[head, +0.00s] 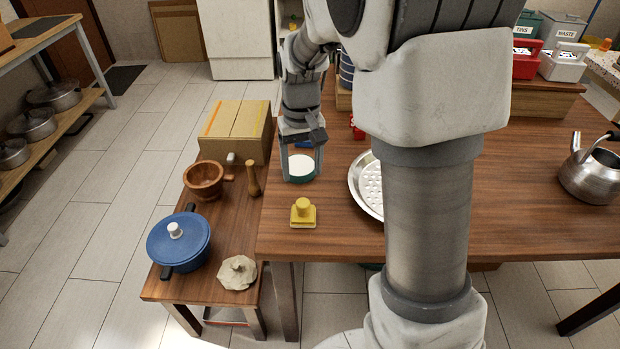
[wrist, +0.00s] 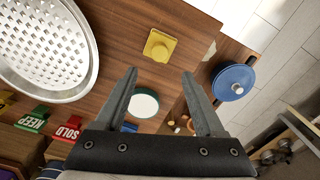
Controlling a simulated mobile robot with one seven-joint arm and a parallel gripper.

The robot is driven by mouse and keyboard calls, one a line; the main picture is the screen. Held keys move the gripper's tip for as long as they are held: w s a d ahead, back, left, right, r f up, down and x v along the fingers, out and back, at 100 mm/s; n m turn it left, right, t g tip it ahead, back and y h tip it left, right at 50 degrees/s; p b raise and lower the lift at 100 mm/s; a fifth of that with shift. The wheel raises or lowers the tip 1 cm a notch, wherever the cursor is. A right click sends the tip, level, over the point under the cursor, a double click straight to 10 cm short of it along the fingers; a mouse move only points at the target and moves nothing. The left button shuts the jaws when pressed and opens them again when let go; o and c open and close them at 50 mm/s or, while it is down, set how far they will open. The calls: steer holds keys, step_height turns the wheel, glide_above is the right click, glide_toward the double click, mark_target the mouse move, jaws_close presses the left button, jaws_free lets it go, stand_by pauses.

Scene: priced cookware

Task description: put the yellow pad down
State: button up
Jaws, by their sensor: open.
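The yellow pad (head: 303,214), a squarish yellow block with a knob on top, stands on the wooden table (head: 330,237) near its front left corner. It also shows in the wrist view (wrist: 160,46), just beyond my fingertips and apart from them. My gripper (head: 302,175) is open, with nothing held, and points down behind the pad in the head view. In the wrist view my gripper (wrist: 160,73) has its two fingers spread wide. A round white-topped piece with a green rim (wrist: 144,103) shows between the fingers; whether they touch it I cannot tell.
A perforated metal tray (head: 357,181) lies right of the pad, partly hidden by my arm. A lower bench at left holds a blue pot (head: 180,241), a wooden bowl (head: 204,180), a pestle (head: 253,179), a beige cloth (head: 238,272) and a cardboard box (head: 235,128).

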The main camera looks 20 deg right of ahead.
steer(key=s+r+t, duration=0.2)
steer(key=s+r, duration=0.4)
steer(key=s, duration=0.4)
steer(key=s+r+t, duration=0.3)
steer(key=s+r, duration=0.3)
steer(key=s, duration=0.4)
steer(key=shift+s+r+t, duration=0.2)
steer(key=shift+r+t, duration=0.1)
steer(key=shift+r, duration=0.1)
